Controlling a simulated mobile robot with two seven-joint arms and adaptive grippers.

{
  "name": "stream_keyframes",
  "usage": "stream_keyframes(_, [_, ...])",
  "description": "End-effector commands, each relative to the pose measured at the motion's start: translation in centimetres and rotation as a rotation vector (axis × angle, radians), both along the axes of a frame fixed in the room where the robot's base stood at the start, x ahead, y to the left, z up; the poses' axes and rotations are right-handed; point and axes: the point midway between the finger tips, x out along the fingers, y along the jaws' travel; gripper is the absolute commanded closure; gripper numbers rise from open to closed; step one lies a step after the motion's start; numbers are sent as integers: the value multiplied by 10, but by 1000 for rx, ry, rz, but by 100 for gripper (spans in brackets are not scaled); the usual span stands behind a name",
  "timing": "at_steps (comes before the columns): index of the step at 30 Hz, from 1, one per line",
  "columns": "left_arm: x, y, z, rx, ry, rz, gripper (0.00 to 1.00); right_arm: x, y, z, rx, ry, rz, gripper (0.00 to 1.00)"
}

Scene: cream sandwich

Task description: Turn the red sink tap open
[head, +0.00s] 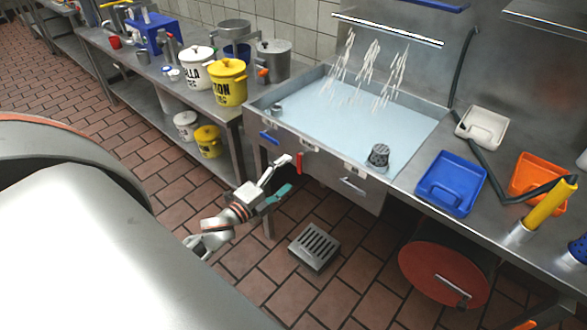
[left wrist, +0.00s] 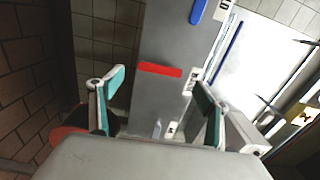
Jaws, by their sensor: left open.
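The red tap (head: 299,161) is a short red handle on the front panel of the sink unit (head: 325,165). In the head view it stands roughly upright. In the left wrist view the red tap (left wrist: 160,69) is a red bar lying across the picture, ahead of my fingers and between them. My left gripper (head: 282,174) is open and empty, just in front of the panel and close to the tap. In the left wrist view its teal-padded fingers (left wrist: 158,88) are spread on either side; I see no contact with the tap. My right gripper is not in view.
A blue tap (head: 268,138) sits left of the red one. The pale blue sink basin (head: 350,115) is above, with white streaks under a bar. A grey slotted block (head: 314,246) is on the floor below. A yellow pot (head: 228,85) stands on the left counter.

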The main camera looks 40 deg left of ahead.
Motion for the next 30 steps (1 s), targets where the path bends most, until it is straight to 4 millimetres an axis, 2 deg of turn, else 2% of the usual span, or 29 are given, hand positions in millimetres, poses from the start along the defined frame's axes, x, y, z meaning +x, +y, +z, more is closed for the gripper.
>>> stream_keyframes(1, [-12, 0, -1, 0, 2, 0, 24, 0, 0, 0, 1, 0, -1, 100])
stream_keyframes(6, [-43, 3, 0, 0, 2, -1, 24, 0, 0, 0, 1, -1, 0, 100])
stream_keyframes(12, [-65, 5, 0, 0, 0, -1, 24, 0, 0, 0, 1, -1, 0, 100])
stream_keyframes(30, [-70, 5, 0, 1, 0, -1, 24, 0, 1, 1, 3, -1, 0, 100])
